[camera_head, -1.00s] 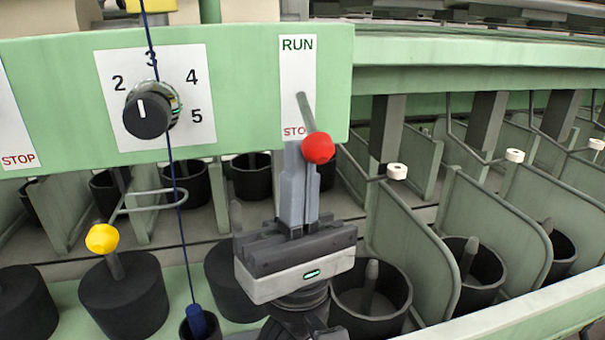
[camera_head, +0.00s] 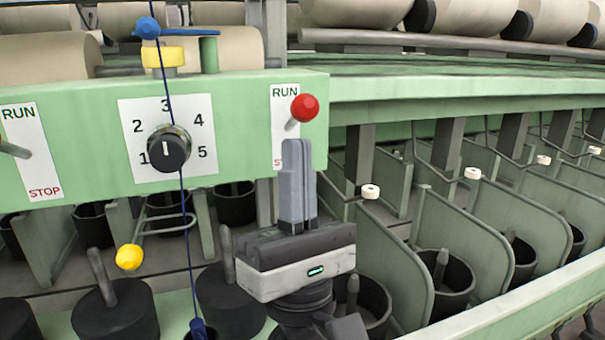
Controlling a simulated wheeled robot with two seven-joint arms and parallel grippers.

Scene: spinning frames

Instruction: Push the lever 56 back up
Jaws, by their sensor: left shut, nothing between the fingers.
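The lever with the red ball knob (camera_head: 304,108) is on the green panel (camera_head: 240,125). It slants upward, with its knob in front of the RUN end of the white RUN/STOP plate (camera_head: 284,97). I see no number 56 on it. My left gripper (camera_head: 297,145) is shut and empty, fingers upright, just below the knob. The fingers cover the lower part of the plate, including most of the word STOP. I cannot tell whether the fingertips touch the lever. My right gripper is not in view.
A dial (camera_head: 168,148) numbered 1 to 5 is left of the lever. Another RUN/STOP plate (camera_head: 37,160) is at the far left. A dark blue thread (camera_head: 184,220) hangs past the dial. A yellow ball (camera_head: 129,257), green dividers and dark pots lie below.

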